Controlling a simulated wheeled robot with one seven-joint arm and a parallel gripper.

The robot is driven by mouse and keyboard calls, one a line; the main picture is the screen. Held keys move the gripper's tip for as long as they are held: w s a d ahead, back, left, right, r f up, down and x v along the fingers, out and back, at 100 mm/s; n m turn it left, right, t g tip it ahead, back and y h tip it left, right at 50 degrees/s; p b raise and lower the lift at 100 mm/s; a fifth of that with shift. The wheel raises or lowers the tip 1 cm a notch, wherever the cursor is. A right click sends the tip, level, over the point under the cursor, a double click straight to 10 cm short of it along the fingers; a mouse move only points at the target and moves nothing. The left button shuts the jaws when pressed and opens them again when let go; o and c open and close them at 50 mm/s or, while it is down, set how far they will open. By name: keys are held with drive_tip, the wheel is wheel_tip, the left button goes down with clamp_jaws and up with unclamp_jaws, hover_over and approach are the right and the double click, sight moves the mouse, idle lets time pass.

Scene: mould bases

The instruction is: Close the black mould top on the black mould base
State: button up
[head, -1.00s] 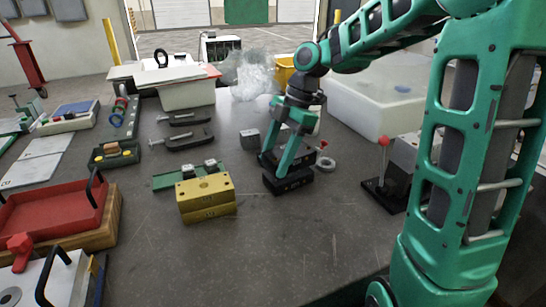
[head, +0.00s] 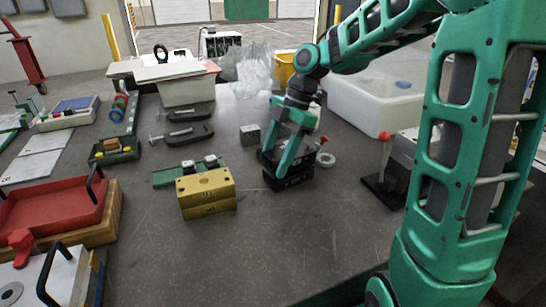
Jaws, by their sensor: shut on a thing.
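My gripper (head: 283,160) reaches down at the middle of the bench and is shut on the black mould top (head: 274,168). The black mould base (head: 289,181) lies on the bench directly below it. The top looks slightly raised and shifted to the left of the base. Whether the two touch is hard to tell, since my green fingers cover part of both blocks.
A yellow mould block (head: 206,192) stands just left, with a green plate (head: 186,173) behind it. A grey cube (head: 250,135) and a metal ring (head: 325,160) are close by. A red-knobbed stand (head: 386,170) is to the right. The front bench is clear.

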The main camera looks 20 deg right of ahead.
drive_tip(key=shift+f, duration=0.15)
drive_tip(key=o, duration=1.9)
drive_tip(key=shift+c, duration=0.2)
drive_tip(key=s+v, duration=0.1)
drive_tip(key=v, duration=1)
drive_tip(key=s+d+f+m+h, duration=0.1)
drive_tip(key=s+d+f+m, duration=0.3)
drive_tip(key=s+m, duration=0.4)
drive_tip(key=s+d+f+m+h, duration=0.1)
drive_tip(key=s+d+f+m, duration=0.3)
drive_tip(key=s+m, duration=0.5)
drive_tip(key=s+d+f+m+h, duration=0.2)
drive_tip(key=s+d+f+m, duration=0.2)
drive_tip(key=s+m, duration=0.5)
drive_tip(key=shift+d+f, duration=0.1)
drive_tip(key=shift+d, duration=0.4)
drive_tip(key=shift+w, duration=0.1)
